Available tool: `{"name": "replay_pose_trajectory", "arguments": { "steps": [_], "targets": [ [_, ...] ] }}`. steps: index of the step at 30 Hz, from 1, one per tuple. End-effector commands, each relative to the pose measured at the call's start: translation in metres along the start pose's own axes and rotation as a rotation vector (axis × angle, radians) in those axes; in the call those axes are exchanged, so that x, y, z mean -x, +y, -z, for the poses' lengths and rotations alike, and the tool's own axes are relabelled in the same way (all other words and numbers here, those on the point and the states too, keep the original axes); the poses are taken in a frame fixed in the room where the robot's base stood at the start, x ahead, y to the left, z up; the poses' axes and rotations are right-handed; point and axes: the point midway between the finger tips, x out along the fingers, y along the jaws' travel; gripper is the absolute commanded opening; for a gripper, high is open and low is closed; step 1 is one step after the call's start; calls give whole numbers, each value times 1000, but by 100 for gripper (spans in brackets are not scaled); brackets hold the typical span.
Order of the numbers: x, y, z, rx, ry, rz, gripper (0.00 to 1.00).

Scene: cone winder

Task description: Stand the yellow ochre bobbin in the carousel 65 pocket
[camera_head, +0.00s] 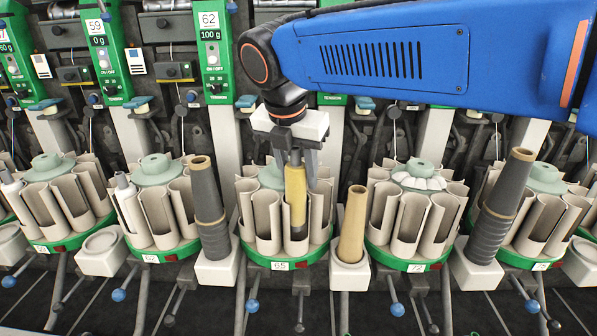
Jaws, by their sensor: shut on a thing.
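My gripper (296,168) points down over the carousel marked 65 (279,265), with its fingers shut on the upper end of the yellow ochre bobbin (297,197). The bobbin is upright, with a grey tip between the fingers and a yellow ochre body below. It lines up with a front pocket of the carousel, right of its middle. Its lower end shows dark, close to the pocket walls; I cannot tell how deep it sits or whether it touches the bottom. The carousel has several beige pockets on a green base, around a pale green hub partly hidden by my gripper.
A tan cone (353,226) stands on a white holder just right of the carousel. A dark grey cone (208,208) stands to the left, another (500,205) farther right. Neighbouring carousels (416,210) and (151,200) flank it. Blue-knobbed levers (252,305) stick out in front.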

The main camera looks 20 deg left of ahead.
Motion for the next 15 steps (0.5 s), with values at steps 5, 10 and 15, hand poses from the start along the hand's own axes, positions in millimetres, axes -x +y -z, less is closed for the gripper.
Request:
{"name": "replay_pose_trajectory", "arguments": {
  "steps": [5,10,15],
  "targets": [
    [-5,0,2,0,0,1,19],
    [-12,0,4,0,0,0,19],
    [-19,0,6,0,0,1,40]
  ]
}}
